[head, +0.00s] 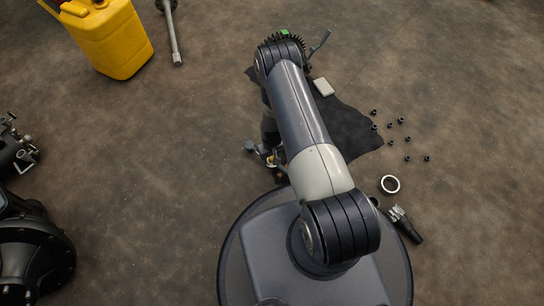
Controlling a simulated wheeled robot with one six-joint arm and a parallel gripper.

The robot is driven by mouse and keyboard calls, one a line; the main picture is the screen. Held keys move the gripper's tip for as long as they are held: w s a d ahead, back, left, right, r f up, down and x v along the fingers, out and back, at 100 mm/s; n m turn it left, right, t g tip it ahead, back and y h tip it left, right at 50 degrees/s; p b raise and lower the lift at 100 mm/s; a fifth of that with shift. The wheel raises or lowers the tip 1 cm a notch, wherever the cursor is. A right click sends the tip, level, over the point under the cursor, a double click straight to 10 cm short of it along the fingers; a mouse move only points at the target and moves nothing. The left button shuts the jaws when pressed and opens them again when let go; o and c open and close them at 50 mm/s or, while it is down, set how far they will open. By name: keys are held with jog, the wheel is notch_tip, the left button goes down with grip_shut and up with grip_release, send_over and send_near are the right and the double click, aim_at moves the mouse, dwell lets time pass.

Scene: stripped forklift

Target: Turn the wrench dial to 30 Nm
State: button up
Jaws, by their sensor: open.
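No wrench dial can be made out in the head view, and no scale or number can be read. A thin grey rod-like piece (320,42) sticks out beside my arm's elbow, at the top of a black cloth (345,128); I cannot tell if it is part of the wrench. My arm covers much of the cloth's left side. My gripper (266,158) is at the cloth's lower left, partly hidden by my arm. It looks open, with nothing visibly held; what lies right below it is hidden.
A yellow jerrycan (108,38) and a metal shaft (173,35) are upper left. Dark machine parts (30,245) fill the lower left. A pale block (323,87), several small dark nuts (390,125), a ring (390,184) and a black-handled tool (406,226) lie right. Left-centre floor is clear.

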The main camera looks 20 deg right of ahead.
jog(key=c, duration=1)
